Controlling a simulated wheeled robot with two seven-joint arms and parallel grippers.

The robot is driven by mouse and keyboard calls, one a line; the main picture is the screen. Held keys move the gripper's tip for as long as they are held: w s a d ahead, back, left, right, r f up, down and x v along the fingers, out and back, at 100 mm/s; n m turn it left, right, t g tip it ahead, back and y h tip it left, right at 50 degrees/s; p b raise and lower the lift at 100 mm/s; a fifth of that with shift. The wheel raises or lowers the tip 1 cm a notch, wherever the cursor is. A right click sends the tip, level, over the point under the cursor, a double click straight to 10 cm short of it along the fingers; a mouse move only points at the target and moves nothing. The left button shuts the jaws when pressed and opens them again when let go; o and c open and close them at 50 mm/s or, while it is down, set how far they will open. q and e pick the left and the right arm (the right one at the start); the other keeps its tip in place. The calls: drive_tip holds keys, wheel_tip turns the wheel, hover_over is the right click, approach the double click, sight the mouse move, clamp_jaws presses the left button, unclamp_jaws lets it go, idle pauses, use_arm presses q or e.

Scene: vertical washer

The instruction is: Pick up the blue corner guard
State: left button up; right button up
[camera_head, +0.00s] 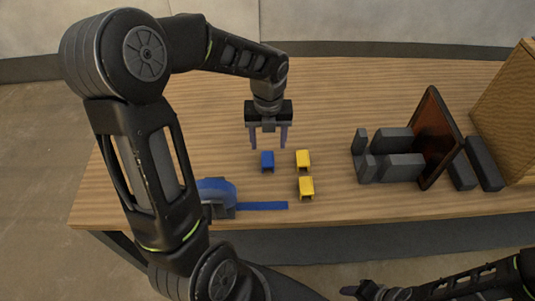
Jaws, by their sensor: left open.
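The blue corner guard (267,161) is a small blue block standing on the wooden table, left of two yellow corner guards. My left gripper (268,146) is over the table, pointing down, just above and behind the blue corner guard. Its two fingers are apart with nothing between them. I cannot tell whether the fingertips are level with the guard's top. Of my right arm, a part shows at the bottom right; its fingertips cannot be made out clearly.
Two yellow corner guards (303,159) (306,187) stand close to the right. A blue strap (262,205) runs from a blue strap dispenser (217,193) near the front edge. Grey blocks (393,140) and a dark framed panel (438,138) stand at right. The table (350,90) is clear at the back.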

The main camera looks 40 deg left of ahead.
sight(268, 158)
use_arm(q)
drive_tip(key=shift+f, duration=1.35)
drive_tip(key=shift+s+f+p, duration=0.1)
drive_tip(key=shift+f+p, duration=0.55)
drive_tip(key=shift+f, duration=2)
clamp_jaws()
